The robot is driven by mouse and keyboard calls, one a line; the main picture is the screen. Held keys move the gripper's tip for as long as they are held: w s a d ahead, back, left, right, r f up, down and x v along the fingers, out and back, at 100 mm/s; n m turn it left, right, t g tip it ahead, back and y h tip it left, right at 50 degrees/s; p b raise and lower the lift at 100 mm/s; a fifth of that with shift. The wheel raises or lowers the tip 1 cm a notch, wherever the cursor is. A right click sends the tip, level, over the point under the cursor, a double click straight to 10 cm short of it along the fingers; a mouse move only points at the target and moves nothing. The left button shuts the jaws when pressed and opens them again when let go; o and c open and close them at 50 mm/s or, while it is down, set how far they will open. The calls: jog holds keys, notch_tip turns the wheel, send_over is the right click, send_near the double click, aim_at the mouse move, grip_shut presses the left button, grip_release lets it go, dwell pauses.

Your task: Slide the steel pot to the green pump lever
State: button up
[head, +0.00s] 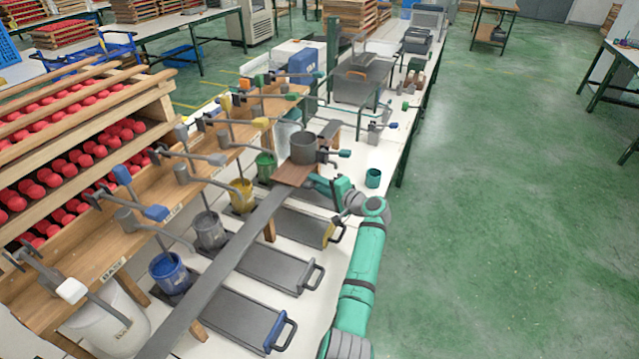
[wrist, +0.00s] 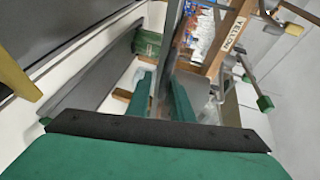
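The steel pot (head: 304,147) stands upright on a brown wooden board (head: 292,175) on the long grey rail (head: 232,254). My gripper (head: 318,182) is just right of the board, below the pot; contact cannot be told. In the wrist view my two green fingers (wrist: 161,100) stand apart, with a grey strip seen between them and no clear grip. The pot is not clearly visible there. A green-ended lever shows at the back of the pump row (head: 262,80); a green-tipped lever also shows in the wrist view (wrist: 265,103). Which is the green pump's is unclear.
Blue (head: 168,270), grey (head: 209,232), yellow (head: 242,195) and green (head: 265,165) buckets line the rail's left side. Pump levers overhang it. Grey trays with handles (head: 262,268) lie right. A small teal cup (head: 373,178) stands near the table edge.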

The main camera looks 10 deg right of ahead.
jog(key=shift+w+a+r, duration=0.15)
jog(key=shift+a+r, duration=0.2)
jog(key=shift+r, duration=0.05)
jog(key=shift+s+d+f, duration=0.1)
jog(key=shift+s+d, duration=0.1)
jog(key=shift+s, duration=0.05)
jog(key=v, duration=1)
jog(key=shift+s+a, duration=0.15)
jog(key=shift+a, duration=0.15)
